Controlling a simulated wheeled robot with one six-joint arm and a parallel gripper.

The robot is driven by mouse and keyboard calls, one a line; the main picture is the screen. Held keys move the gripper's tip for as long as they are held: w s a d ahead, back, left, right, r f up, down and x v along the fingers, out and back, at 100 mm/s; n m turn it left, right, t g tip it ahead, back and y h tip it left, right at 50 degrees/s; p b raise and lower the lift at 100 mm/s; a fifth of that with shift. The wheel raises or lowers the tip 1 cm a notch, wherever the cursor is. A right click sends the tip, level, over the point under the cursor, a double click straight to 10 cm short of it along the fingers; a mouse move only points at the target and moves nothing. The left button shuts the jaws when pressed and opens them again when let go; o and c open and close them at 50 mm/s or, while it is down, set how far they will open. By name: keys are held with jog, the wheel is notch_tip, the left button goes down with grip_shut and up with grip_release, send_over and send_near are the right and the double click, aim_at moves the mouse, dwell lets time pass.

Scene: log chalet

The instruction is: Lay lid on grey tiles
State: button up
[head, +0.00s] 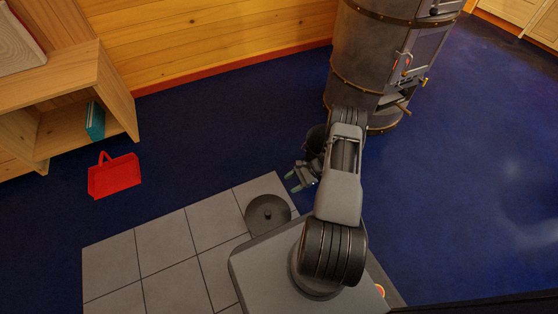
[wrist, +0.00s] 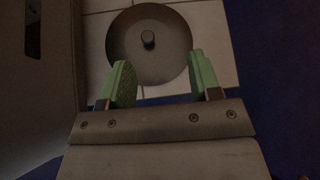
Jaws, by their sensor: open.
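The lid (head: 267,213) is a dark round disc with a small knob, lying flat on the grey tiles (head: 165,244) near their far right corner. In the wrist view the lid (wrist: 150,55) lies just beyond my fingertips, with its knob facing the camera. My gripper (head: 292,181) is open and empty, with green finger pads, to the upper right of the lid and apart from it. In the wrist view my gripper (wrist: 160,78) shows nothing between its fingers. Part of the tiles is hidden behind my base.
A red dustpan (head: 114,176) lies on the blue floor (head: 210,150) left of the tiles. A wooden shelf (head: 70,100) with a teal book (head: 95,121) stands at the upper left. A grey metal stove (head: 365,55) stands at the back, beyond my arm. The floor at right is clear.

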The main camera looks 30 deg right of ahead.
jog(key=w+a+r+n+g+h, duration=0.1)
jog(key=a+r+n+h, duration=0.15)
jog(key=r, duration=0.55)
jog(key=a+r+n+g+h, duration=0.15)
jog(key=r+n, duration=0.25)
jog(key=r, duration=0.4)
jog(key=w+a+r+n+h, duration=0.1)
jog(key=a+r+n+h, duration=0.15)
jog(key=r, duration=0.65)
jog(key=s+a+r+n+t+h, duration=0.3)
jog(key=s+a+r+n+h, duration=0.2)
jog(key=s+r+n, duration=0.3)
jog(key=s+a+r, duration=0.1)
jog(key=s+r, duration=0.3)
jog(key=r, duration=0.3)
jog(key=shift+s+t, duration=0.2)
jog(key=shift+t, duration=0.15)
